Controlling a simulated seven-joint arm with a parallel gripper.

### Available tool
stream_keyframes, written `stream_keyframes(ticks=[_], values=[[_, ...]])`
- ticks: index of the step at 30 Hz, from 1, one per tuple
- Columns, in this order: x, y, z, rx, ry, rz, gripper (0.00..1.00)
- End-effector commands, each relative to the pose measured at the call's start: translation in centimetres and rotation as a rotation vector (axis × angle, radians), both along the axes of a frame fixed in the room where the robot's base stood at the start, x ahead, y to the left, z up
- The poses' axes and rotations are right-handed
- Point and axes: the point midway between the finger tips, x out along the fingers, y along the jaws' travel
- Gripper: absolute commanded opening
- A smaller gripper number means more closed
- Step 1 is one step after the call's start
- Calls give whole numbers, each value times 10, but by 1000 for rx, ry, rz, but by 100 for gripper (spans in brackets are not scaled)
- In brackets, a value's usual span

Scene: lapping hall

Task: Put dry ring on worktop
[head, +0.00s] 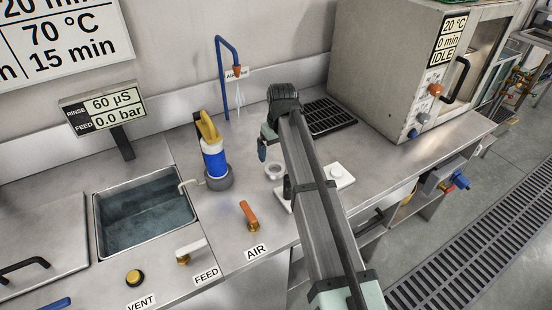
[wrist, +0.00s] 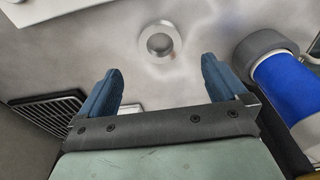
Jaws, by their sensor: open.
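A pale metal ring (head: 267,171) lies flat on the grey steel worktop (head: 215,228), left of a white plate. In the wrist view the ring (wrist: 175,38) is ahead of the fingertips, about midway between them; a small orange mark shows near its lower right edge. I cannot tell whether its surface is dry. My gripper (head: 274,166) is above the worktop near the ring, partly hidden by my arm in the head view. In the wrist view its two blue fingers (wrist: 161,68) are wide apart with nothing held between them.
A blue-and-white canister (head: 214,162) with a yellow top stands left of the ring. A sink of water (head: 98,230) is further left. The white plate (head: 343,174) is partly behind my arm. A black grate (head: 328,117) and an oven (head: 392,80) are at the back right.

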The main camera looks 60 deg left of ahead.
Motion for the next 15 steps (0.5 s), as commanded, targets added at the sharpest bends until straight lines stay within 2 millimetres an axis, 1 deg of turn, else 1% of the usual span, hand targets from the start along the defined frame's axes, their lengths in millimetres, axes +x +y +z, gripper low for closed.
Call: stream_keyframes(ticks=[1, 6, 10, 15], values=[[0, -1, 9, 1, 0, 0, 99], [0, -3, 27, 0, 0, 0, 99], [0, -4, 35, 0, 0, 0, 99], [0, -5, 38, 0, 0, 0, 99]])
